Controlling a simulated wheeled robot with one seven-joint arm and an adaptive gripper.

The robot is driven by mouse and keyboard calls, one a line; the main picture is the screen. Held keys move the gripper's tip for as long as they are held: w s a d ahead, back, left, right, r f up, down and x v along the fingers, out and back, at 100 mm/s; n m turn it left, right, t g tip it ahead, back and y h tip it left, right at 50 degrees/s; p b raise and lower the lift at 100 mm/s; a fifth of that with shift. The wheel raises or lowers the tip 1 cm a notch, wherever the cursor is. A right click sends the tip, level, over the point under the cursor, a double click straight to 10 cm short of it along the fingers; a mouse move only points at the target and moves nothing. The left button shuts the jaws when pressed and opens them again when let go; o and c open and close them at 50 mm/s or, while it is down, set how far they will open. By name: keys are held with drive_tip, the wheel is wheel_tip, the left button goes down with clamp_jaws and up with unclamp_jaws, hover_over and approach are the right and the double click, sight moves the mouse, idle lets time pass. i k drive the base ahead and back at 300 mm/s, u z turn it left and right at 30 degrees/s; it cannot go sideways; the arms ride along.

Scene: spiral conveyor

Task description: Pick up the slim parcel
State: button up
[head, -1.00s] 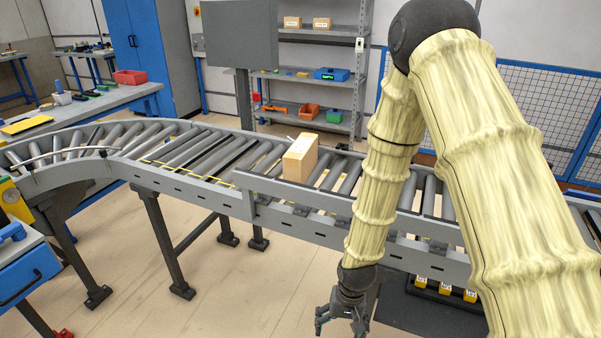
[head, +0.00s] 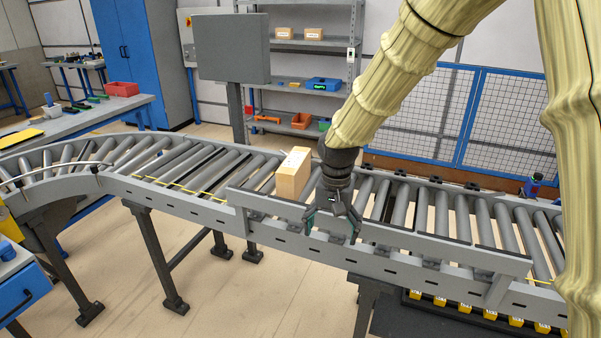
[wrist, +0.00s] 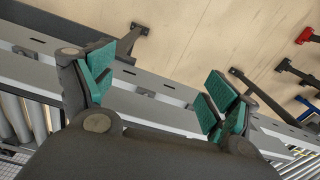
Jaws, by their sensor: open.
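The slim parcel (head: 291,178) is a tan cardboard box standing upright on the conveyor rollers, just behind the near side rail. In the head view my gripper (head: 331,232) points down to the right of the parcel, near the front rail, apart from it. My gripper is open and empty. In the wrist view its teal-padded fingers (wrist: 160,100) are spread wide, with the grey rail and the floor between and beyond them. The parcel does not show clearly in the wrist view.
The conveyor's near rail (head: 400,240) runs below my gripper. A grey panel (head: 231,47) on a post stands behind the conveyor. A shelf (head: 300,87) with boxes and bins and a blue mesh fence (head: 480,120) stand at the back. Rollers right of the parcel are clear.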

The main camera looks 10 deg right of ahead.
sight(292, 177)
drive_tip(key=u, duration=0.05)
drive_tip(key=i, duration=1.45)
